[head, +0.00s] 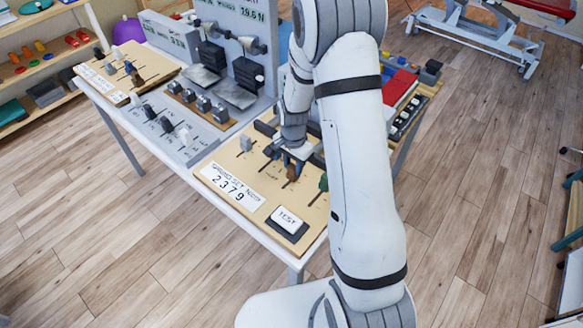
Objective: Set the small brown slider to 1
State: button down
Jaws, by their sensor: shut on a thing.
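The small brown slider (292,173) stands on a tan board (218,161) at the near end of the table. My gripper (291,158) is down at the board, shut on the brown slider's knob. My fingers and wrist hide part of the knob and the slots behind it. A grey slider (245,144) stands to its left and a green slider (323,183) to its right. A dark slider (269,151) is just left of my gripper. The scale marks by the slots are too small to read.
A label with 2379 (232,186) and a TEST button (287,219) lie at the board's front. A grey panel with levers (168,128) and another tan slider board (125,74) are to the left.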

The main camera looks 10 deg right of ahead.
aim_at(292, 166)
jog(key=c, duration=1)
grip_release()
jog(key=shift+s+a, duration=0.1)
jog(key=shift+c, duration=0.2)
jog(key=shift+r+b, duration=0.65)
jog(key=shift+r, duration=3.25)
jog(key=s+r+n+t, duration=0.1)
jog(key=s+r+n, duration=0.4)
jog(key=s+r, duration=0.4)
jog(key=s+r+n+t, duration=0.2)
jog(key=s+r+n, duration=0.3)
jog(key=s, duration=0.8)
notch_tip(292, 166, up, 4)
jog(key=shift+d+f+n, duration=0.15)
jog(key=shift+d+n, duration=0.15)
jog(key=shift+d, duration=0.1)
